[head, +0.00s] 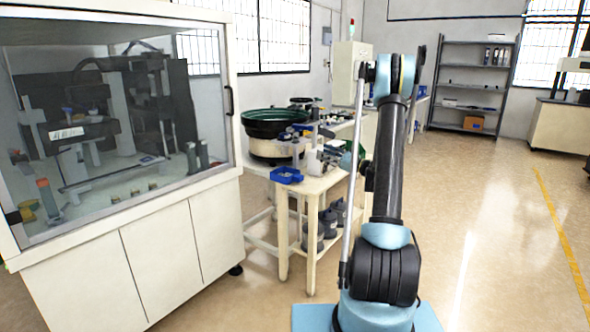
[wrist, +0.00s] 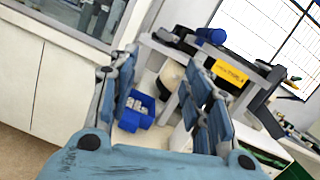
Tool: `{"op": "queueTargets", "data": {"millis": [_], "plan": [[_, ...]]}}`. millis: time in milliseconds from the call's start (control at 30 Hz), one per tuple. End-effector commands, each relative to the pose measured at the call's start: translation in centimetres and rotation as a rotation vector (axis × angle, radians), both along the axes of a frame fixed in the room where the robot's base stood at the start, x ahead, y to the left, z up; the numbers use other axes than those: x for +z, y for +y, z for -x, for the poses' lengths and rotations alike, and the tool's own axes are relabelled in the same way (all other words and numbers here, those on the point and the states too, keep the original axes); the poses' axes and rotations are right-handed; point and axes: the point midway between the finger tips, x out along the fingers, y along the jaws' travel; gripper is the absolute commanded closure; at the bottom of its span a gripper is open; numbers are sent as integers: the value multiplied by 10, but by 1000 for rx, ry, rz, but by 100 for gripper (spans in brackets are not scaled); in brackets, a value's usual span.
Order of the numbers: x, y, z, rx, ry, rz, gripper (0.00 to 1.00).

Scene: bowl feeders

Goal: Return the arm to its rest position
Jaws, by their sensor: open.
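My arm (head: 389,165) stands nearly upright in the head view, rising from its pale blue base in front of the feeder table. My gripper (wrist: 160,78) shows in the wrist view with its blue-grey fingers spread apart. It is open, with nothing held between the fingers. Behind the gap is a small blue bin (wrist: 135,112) with some white parts in it. In the head view my gripper cannot be made out; the arm links seem to hide it.
A cream table (head: 313,185) carries a green-rimmed bowl feeder (head: 275,122) and the blue bin (head: 286,176), left of my arm. A glazed machine cabinet (head: 165,262) stands at far left. Open floor (head: 480,220) lies to the right, with a grey shelf (head: 471,85) behind.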

Motion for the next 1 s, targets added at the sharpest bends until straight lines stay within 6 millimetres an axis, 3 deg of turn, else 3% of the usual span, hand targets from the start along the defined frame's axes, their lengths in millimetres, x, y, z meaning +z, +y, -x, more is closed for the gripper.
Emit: {"op": "queueTargets", "data": {"millis": [200, 500, 1000], "plan": [[21, 28, 34, 21, -61, 211, 55], [35, 56, 91, 77, -156, 498, 55], [32, 76, 208, 239, -333, 954, 55]]}}
